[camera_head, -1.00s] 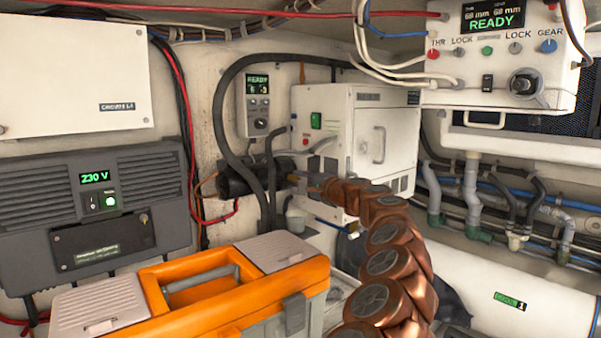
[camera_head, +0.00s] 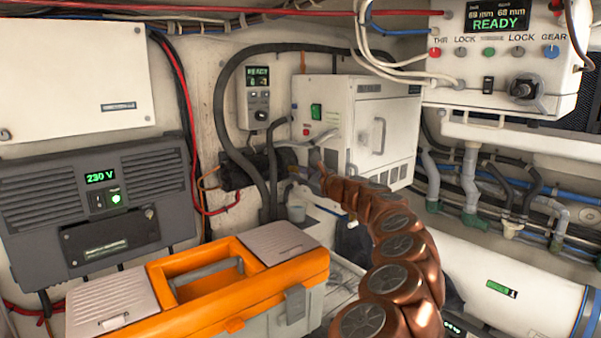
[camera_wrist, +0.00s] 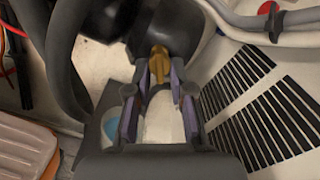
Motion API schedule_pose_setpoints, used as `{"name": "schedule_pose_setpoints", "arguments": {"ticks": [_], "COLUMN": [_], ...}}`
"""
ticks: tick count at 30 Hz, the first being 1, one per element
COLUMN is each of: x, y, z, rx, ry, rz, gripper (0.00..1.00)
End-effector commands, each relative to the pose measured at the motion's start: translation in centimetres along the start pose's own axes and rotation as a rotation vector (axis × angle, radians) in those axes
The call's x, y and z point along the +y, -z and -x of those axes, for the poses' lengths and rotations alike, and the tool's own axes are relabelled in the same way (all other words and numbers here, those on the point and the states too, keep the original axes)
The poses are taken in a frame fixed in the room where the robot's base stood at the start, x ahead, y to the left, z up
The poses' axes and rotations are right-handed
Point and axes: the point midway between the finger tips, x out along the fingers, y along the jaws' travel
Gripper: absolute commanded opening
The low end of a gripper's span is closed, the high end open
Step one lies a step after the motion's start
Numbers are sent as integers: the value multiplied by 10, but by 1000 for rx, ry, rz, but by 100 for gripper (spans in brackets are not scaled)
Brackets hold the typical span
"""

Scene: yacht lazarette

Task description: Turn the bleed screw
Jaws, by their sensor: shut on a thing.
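The bleed screw (camera_wrist: 158,60) is a small brass-coloured piece at the end of a dark cylindrical pump body (camera_wrist: 150,22) in the wrist view. My gripper (camera_wrist: 159,75) has its two fingers closed on either side of the screw, at their tips. In the head view the dark pump body (camera_head: 240,169) is mounted low on the back wall, left of the white cabinet. My gripper (camera_head: 312,172) reaches it from the right, partly hidden by my copper-coloured arm.
A white vented cabinet (camera_head: 345,125) stands close right of my gripper. Thick dark hoses (camera_head: 222,105) loop beside the pump. A small cup (camera_head: 296,211) sits below. An orange toolbox (camera_head: 250,285) is in front, and a white cylinder (camera_head: 490,285) lies right.

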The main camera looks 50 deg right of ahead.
Motion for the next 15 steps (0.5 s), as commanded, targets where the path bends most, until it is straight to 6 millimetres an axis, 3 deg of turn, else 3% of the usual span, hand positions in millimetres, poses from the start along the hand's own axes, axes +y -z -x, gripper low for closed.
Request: {"name": "schedule_pose_setpoints", "arguments": {"ticks": [15], "x": [4], "y": [1], "z": [0], "rx": [3], "ry": [1], "rz": [-406], "gripper": [0]}}
